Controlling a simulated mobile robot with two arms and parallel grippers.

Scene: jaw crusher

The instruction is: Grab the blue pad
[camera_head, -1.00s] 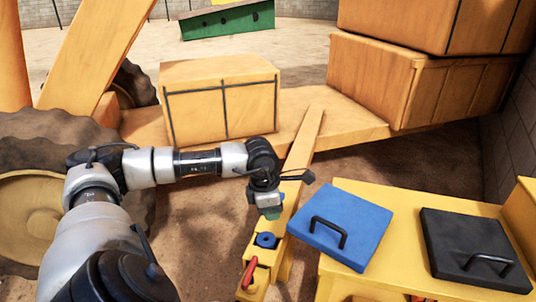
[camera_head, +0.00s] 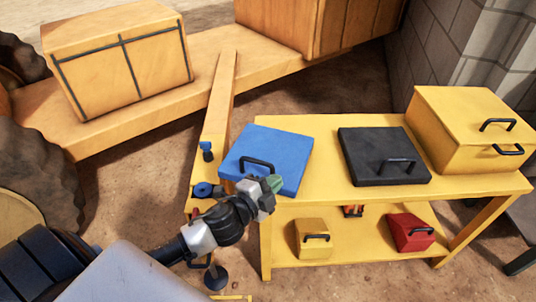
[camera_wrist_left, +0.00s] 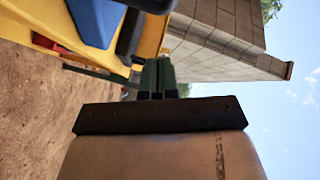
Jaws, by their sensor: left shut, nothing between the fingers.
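The blue pad (camera_head: 266,152) is a flat block with a black handle (camera_head: 257,165) on top, lying at the left end of the yellow table (camera_head: 320,132). My left gripper (camera_head: 273,184) is shut and empty, at the pad's near edge, just below the handle in the head view. I cannot tell whether it touches the pad. In the left wrist view, the shut green fingertips (camera_wrist_left: 158,72) are beside a dark bar, with the blue pad (camera_wrist_left: 95,20) at upper left. My right gripper is not in view.
A black pad (camera_head: 380,150) with a handle and a yellow box (camera_head: 470,125) share the table top. A small yellow box (camera_head: 313,238) and a red box (camera_head: 410,232) sit on the lower shelf. A wooden beam (camera_head: 218,105) is left of the table.

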